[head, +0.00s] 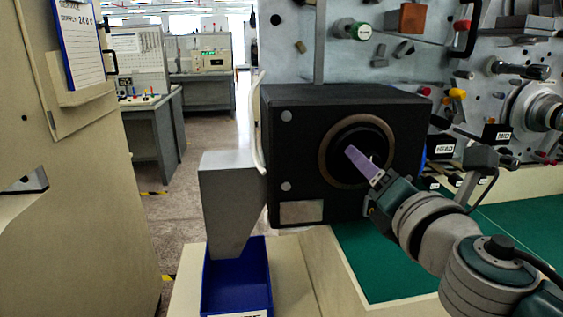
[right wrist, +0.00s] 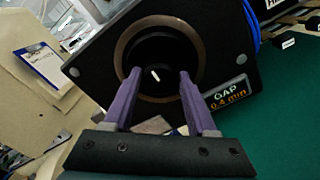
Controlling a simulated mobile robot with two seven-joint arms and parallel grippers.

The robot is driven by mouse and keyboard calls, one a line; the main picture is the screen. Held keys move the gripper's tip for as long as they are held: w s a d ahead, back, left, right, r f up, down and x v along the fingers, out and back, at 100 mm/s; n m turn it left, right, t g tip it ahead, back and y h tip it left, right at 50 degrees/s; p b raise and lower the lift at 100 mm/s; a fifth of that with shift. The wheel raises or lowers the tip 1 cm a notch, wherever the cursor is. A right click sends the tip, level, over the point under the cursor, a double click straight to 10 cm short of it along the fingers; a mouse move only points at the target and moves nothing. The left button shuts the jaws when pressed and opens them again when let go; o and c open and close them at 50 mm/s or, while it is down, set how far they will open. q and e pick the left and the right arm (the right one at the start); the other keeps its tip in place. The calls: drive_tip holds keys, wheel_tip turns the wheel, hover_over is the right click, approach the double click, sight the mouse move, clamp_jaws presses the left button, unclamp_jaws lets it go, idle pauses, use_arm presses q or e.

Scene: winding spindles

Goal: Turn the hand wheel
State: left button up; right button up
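A black box-shaped housing (head: 295,150) stands on the bench, with a dark round opening inside a bronze ring (head: 324,152) on its front. My right gripper (head: 356,158) has purple fingers and is in front of this opening. In the right wrist view the gripper (right wrist: 158,74) is open, with its fingers on either side of the opening. A small pale piece (right wrist: 155,75) shows inside the opening, between the fingers. A pale curved rim (head: 257,125) runs along the housing's left side; it may be the hand wheel seen edge-on, but I cannot tell. My left gripper is not in view.
A grey chute (head: 228,195) leads into a blue bin (head: 238,275) left of the housing. A lit sign reading GAP 0.4 mm (right wrist: 227,95) is on the housing. A metal round fixture (head: 540,105) is at right. Green mat (head: 375,265) lies clear in front.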

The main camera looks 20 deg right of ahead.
clamp_jaws()
drive_tip(key=shift+m, duration=0.4)
drive_tip(key=shift+r+m+b, duration=0.2)
drive_tip(key=shift+m+b, duration=0.45)
drive_tip(key=shift+m, duration=9.25)
